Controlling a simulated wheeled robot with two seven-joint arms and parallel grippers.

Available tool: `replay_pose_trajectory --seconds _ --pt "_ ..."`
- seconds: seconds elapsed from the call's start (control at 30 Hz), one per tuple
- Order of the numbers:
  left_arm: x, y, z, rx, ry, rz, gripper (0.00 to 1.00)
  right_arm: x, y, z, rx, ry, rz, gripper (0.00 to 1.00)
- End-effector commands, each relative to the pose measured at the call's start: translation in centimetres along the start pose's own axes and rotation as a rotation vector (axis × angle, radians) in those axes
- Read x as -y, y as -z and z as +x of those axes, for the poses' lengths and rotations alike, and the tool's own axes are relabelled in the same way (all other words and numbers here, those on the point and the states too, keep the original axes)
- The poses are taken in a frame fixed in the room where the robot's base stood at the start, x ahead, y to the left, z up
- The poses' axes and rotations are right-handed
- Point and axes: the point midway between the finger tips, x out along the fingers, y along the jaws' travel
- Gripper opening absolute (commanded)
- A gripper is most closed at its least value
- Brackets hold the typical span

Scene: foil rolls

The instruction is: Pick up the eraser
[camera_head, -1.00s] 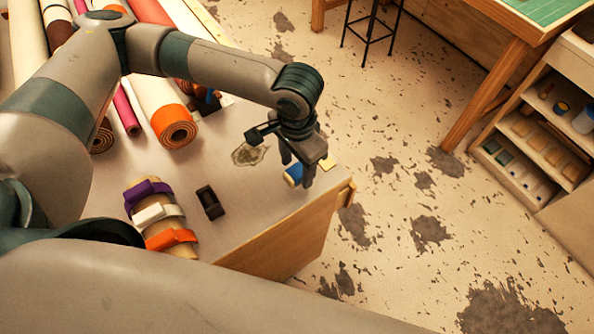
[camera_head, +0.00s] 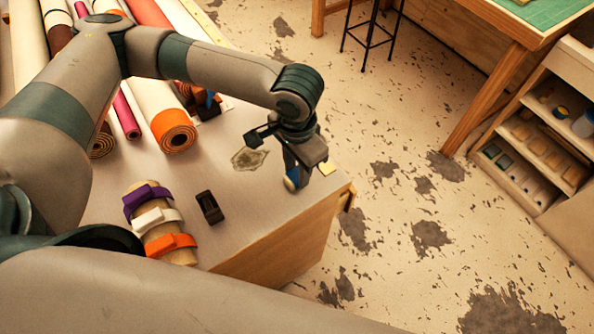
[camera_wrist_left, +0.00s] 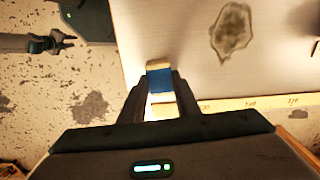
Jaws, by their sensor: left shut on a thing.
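The eraser (camera_head: 291,180), blue with a pale end, is at the front right corner of the worktable (camera_head: 262,205). My left gripper (camera_head: 298,178) points down there and is shut on it. In the left wrist view the eraser (camera_wrist_left: 159,78) sits between the two dark fingertips (camera_wrist_left: 160,88), its pale end sticking out past them. I cannot tell whether it still touches the table. My right gripper (camera_wrist_left: 62,42) shows small at the top left of the left wrist view, over the floor, its fingers apart and empty.
A dark small block (camera_head: 209,207) and a roll with purple, white and orange bands (camera_head: 158,222) lie to the left. Foil rolls (camera_head: 172,130) fill the back. A ruler strip (camera_wrist_left: 250,104) runs along the edge.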

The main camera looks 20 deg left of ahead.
Motion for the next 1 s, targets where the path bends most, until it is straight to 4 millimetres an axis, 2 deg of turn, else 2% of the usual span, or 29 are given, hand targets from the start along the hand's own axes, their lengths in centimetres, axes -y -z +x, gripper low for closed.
replay_pose_trajectory --seconds 0.27,0.7,1.0 --pt "0.0 0.2 -3.4 -0.006 0.001 0.001 0.06 0.0 -0.1 1.7 0.000 0.000 0.000 0.31" --pt "-0.6 8.6 -8.2 -0.003 0.001 -0.001 0.06 0.1 -0.4 4.6 -0.001 0.000 0.000 0.31" --pt "-0.7 11.4 -10.1 -0.001 0.002 -0.001 0.06 0.1 -0.4 5.3 -0.001 0.000 0.000 0.31"
